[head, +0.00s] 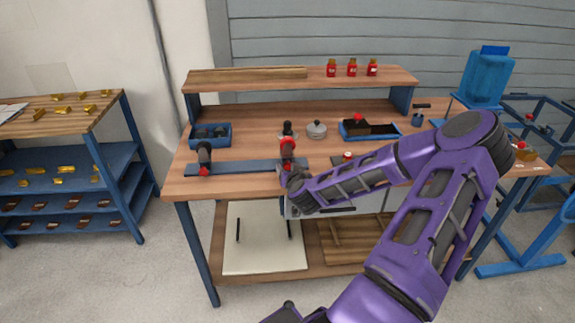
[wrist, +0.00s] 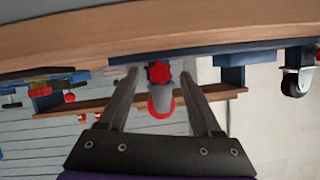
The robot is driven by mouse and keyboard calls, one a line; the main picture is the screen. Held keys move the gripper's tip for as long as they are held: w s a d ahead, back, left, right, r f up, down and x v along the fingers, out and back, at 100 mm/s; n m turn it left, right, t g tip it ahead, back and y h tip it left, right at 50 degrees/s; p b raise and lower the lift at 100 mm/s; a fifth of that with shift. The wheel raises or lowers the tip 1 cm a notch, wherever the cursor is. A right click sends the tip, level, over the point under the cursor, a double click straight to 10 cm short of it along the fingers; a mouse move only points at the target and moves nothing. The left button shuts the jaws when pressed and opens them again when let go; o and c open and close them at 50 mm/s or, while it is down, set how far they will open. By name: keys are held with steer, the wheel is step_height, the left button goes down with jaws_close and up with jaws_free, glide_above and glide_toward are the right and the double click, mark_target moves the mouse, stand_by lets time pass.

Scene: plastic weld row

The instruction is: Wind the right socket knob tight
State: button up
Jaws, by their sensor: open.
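The right socket stands on the blue strip (head: 240,167) on the workbench, a grey upright pipe with a red ring (head: 287,146). Its red star-shaped knob (wrist: 159,71) shows in the wrist view near the strip, with the pipe and ring below it in the picture. My gripper (wrist: 160,76) is open, one finger on each side of the knob and pipe, with visible gaps. Whether a finger touches the knob cannot be told. In the head view my gripper (head: 288,176) is just in front of the right socket and partly hides it. The left socket (head: 204,156) with its red knob (head: 204,170) stands at the strip's left end.
A blue bin (head: 211,144) stands behind the left socket. A silver lidded pot (head: 317,129) and a blue tray (head: 398,128) with dark contents stand right of the right socket. Red bottles (head: 352,67) stand on the raised shelf (head: 300,76). My arm spans the bench's right front.

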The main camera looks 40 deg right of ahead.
steer(key=shift+w+d+f, duration=0.15)
steer(key=shift+w, duration=0.2)
jaws_close()
stand_by(0.3)
